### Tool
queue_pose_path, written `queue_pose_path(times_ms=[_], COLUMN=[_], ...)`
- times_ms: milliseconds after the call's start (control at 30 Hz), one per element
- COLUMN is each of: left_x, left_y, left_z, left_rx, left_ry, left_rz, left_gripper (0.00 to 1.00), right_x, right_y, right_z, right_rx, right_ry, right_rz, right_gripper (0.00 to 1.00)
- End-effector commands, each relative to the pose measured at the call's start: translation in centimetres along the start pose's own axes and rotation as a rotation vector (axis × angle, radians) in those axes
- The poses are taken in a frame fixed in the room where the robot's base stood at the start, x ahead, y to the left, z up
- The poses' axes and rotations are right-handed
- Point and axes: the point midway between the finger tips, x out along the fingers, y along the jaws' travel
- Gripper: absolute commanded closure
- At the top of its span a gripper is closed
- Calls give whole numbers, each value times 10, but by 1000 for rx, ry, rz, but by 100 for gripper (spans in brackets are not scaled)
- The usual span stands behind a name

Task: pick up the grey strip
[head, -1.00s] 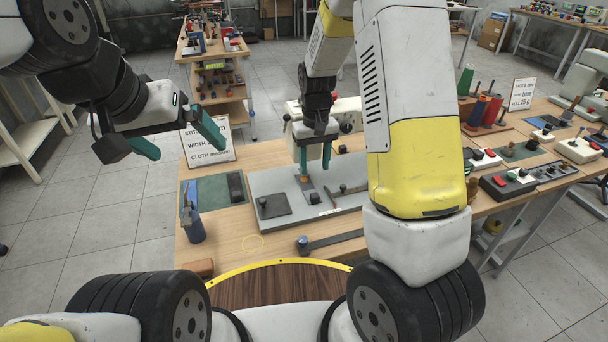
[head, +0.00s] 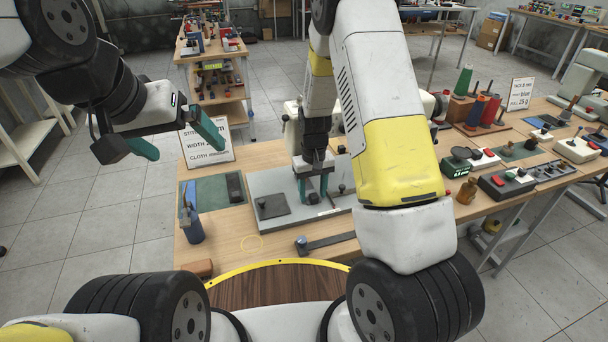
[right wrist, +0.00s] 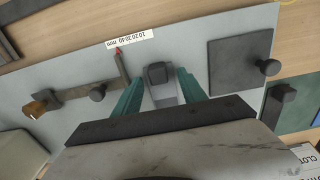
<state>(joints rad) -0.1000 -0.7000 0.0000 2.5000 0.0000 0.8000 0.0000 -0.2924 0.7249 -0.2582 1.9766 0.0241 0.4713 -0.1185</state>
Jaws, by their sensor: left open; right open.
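A grey strip (right wrist: 164,97) lies on the light grey plate (right wrist: 75,65), with a dark block (right wrist: 157,73) at its far end. My right gripper (right wrist: 159,84) is open, with its two green fingers on either side of the strip, low over the plate. I cannot tell whether the fingers touch it. In the head view my right gripper (head: 313,195) is over the plate (head: 268,184) and largely hides the strip. My left gripper (head: 188,148) is open and empty, raised at the left in front of a sign.
A dark square pad (right wrist: 240,55) with a knob lies beside the strip. A hammer-like tool (head: 325,241) lies at the plate's front.

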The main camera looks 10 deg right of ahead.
Motion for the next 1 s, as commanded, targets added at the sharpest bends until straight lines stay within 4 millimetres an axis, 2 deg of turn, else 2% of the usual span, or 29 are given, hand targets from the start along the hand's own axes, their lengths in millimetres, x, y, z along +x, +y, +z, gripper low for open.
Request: queue_pose_path(times_ms=[67,300,333,1000], left_x=[0,0,0,0], left_y=[0,0,0,0], left_z=[0,0,0,0], left_rx=[0,0,0,0], left_ry=[0,0,0,0], left_rz=[0,0,0,0], left_gripper=[2,2,2,2], right_x=[0,0,-1,-5], right_y=[0,0,0,1], right_z=[0,0,0,-1], right_rx=[0,0,0,1], right_ry=[0,0,0,0], right_rz=[0,0,0,0], right_gripper=[51,96,100,100])
